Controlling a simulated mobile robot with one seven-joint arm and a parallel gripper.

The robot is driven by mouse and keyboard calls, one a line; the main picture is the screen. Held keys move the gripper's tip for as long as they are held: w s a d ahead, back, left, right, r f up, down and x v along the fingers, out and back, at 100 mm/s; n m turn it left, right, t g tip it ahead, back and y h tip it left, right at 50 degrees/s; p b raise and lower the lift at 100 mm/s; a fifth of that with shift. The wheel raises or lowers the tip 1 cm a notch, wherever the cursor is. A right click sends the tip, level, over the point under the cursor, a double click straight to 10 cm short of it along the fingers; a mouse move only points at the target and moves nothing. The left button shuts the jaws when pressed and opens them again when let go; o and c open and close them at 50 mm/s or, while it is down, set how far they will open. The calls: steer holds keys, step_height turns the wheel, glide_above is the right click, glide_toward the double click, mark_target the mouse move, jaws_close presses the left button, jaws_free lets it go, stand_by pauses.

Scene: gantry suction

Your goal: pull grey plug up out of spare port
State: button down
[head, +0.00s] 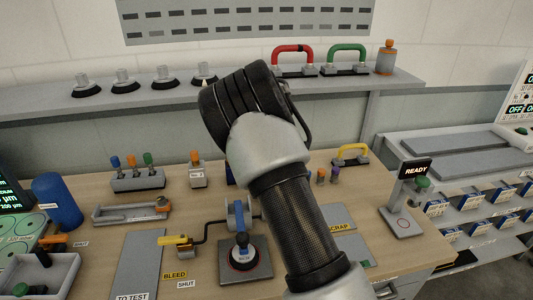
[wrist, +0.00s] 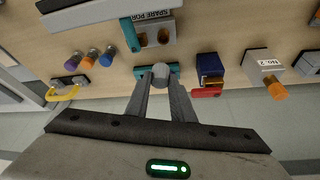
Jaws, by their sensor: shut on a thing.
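In the wrist view my gripper (wrist: 162,92) is shut on the grey plug (wrist: 160,71), whose round end shows between the fingertips. The grey block labelled as the spare port (wrist: 168,24) stands just beyond the fingers, with two orange-brown openings in the face I see. A teal bar runs behind the plug, and another teal piece is at the block's left side. I cannot tell whether the plug's lower end is still seated in a port. In the head view my own arm hides the gripper, plug and spare port.
In the wrist view, purple, orange and blue plugs (wrist: 88,59) stand to the left near a yellow handle (wrist: 62,93). A dark blue box (wrist: 208,65) and the NO. 2 block (wrist: 262,62) stand to the right. In the head view a shelf (head: 170,92) runs behind the bench.

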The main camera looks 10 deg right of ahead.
steer(key=shift+r+p, duration=1.3)
steer(key=shift+r, duration=0.9)
steer(key=shift+r, duration=0.15)
steer(key=shift+r+p, duration=1.3)
steer(key=shift+r, duration=0.65)
